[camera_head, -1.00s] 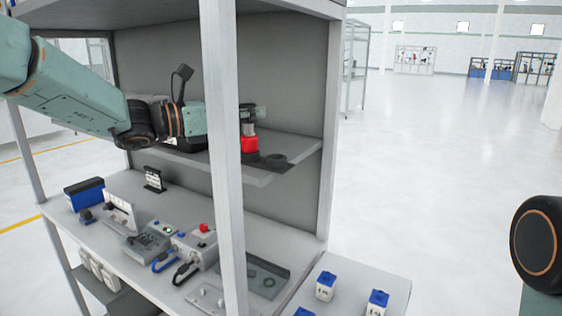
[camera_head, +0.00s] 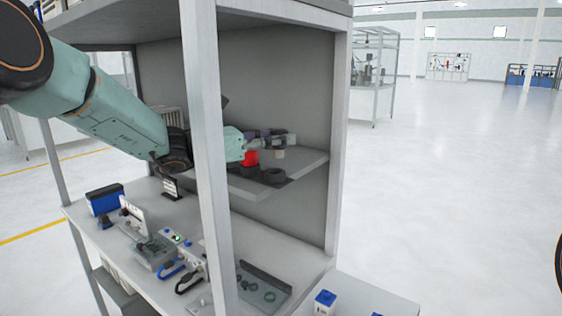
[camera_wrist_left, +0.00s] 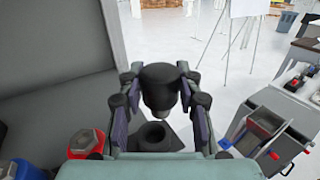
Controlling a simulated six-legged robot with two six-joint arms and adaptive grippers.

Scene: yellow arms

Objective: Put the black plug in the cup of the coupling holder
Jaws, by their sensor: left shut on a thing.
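The black plug (camera_wrist_left: 160,88) is held between the two fingers of my left gripper (camera_wrist_left: 158,98), which is shut on it. In the head view my left gripper (camera_head: 280,141) is over the shelf, with a small pale part showing below its fingers. The coupling holder (camera_head: 273,176) is a dark piece with a round cup on the shelf below. In the left wrist view the holder's cup (camera_wrist_left: 153,135) opens just under the plug, with the plug hiding part of the view. The plug appears above the cup and apart from it. My right gripper is not in view.
A red container (camera_head: 251,158) stands on the shelf beside the holder; a blue container (camera_wrist_left: 25,170) shows in the wrist view. The rack's front post (camera_head: 207,150) crosses before my left arm. The lower bench (camera_head: 150,215) holds several devices.

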